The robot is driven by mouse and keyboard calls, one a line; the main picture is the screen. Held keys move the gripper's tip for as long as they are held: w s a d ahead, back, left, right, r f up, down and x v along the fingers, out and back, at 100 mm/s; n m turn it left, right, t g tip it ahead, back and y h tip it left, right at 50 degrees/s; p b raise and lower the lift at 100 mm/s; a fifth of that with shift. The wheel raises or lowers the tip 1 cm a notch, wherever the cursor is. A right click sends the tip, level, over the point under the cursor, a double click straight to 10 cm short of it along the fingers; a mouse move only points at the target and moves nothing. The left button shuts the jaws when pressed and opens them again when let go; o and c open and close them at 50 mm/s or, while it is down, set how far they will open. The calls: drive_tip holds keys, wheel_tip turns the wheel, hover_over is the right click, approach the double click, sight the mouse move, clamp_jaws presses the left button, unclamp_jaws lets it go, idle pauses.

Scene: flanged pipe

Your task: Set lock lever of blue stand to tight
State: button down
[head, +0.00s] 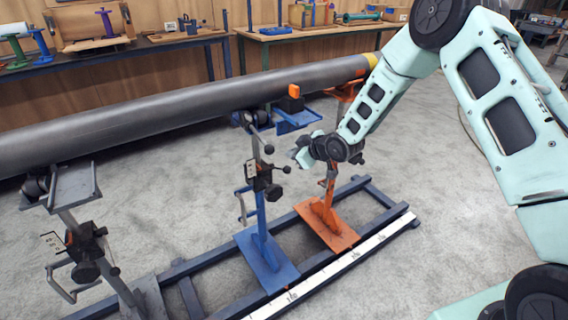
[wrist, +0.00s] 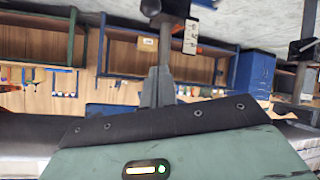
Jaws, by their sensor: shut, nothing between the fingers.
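The blue stand (head: 262,225) stands on the rail frame in the middle of the head view, with a blue base plate and post. Its grey upper post carries a dark clamp block (head: 262,178), black knobs (head: 286,170) and a crank handle (head: 240,206). I cannot tell which part is the lock lever or how it is set. My gripper (head: 296,153) is just right of the upper post, level with the knobs, shut and empty. In the wrist view, the gripper's fingers (wrist: 158,88) point towards a grey post with a black knob (wrist: 150,8).
A long dark pipe (head: 180,112) runs above the stands. An orange stand (head: 326,222) stands right of the blue one, behind my forearm. A grey stand (head: 88,250) is at left. The rail frame (head: 190,296) lies on the floor; workbenches (head: 130,48) line the wall.

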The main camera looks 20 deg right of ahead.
sight(285, 167)
drive_tip(key=shift+w+a+f+p, duration=0.25)
drive_tip(key=shift+w+f, duration=0.65)
drive_tip(key=shift+f, duration=0.4)
drive_tip(key=shift+w+a+f+p, duration=0.2)
drive_tip(key=shift+w+f, duration=0.65)
drive_tip(key=shift+f, duration=0.4)
drive_tip(key=shift+w+a+f+p, duration=0.15)
drive_tip(key=shift+w+a+f, duration=0.1)
drive_tip(key=shift+w+f, duration=0.85)
drive_tip(key=shift+s+f, duration=0.2)
drive_tip(key=shift+f, duration=0.1)
